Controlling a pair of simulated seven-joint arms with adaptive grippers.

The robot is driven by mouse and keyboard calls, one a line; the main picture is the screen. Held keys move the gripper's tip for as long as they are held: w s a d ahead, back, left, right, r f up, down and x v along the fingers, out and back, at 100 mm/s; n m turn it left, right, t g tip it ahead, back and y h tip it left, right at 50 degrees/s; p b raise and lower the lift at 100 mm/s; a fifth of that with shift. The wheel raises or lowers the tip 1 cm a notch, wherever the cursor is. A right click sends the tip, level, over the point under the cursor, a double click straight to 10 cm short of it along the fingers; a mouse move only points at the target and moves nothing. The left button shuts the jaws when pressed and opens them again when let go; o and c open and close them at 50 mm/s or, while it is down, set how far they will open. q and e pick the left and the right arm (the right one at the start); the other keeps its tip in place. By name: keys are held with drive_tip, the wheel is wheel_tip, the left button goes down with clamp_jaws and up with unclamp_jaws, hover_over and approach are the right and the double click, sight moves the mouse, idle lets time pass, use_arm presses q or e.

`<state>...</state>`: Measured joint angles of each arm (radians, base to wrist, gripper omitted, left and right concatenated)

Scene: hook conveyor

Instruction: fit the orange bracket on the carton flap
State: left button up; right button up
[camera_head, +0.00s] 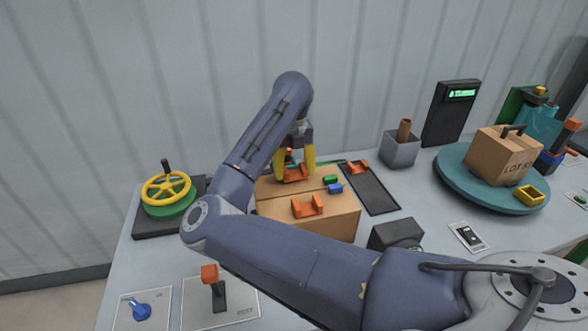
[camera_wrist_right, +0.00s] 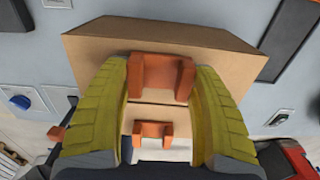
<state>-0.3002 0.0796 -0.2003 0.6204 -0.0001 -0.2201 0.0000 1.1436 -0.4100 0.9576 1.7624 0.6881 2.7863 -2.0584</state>
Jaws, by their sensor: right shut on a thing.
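The carton (camera_head: 335,223) stands closed on the table, with a seam across its top. My right gripper (camera_head: 294,168), with yellow fingers, is over the far left part of the carton top. It is shut on an orange bracket (camera_head: 296,175), which also shows between the fingers in the right wrist view (camera_wrist_right: 162,78). I cannot tell if this bracket touches the carton. A second orange bracket (camera_head: 307,207) is on the carton's near part. A third orange bracket (camera_head: 357,167) lies on a dark strip to the right. My left gripper is not in view.
A green block (camera_head: 329,180) and a blue block (camera_head: 335,188) are at the carton's right. A grey bin (camera_head: 400,150) and a teal turntable (camera_head: 455,178) with another carton (camera_head: 500,158) stand further right. A yellow handwheel (camera_head: 165,188) is at left.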

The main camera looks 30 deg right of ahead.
drive_tip(key=shift+f, duration=0.2)
idle(0.6)
drive_tip(key=o, duration=1.2)
drive_tip(key=shift+r, duration=0.15)
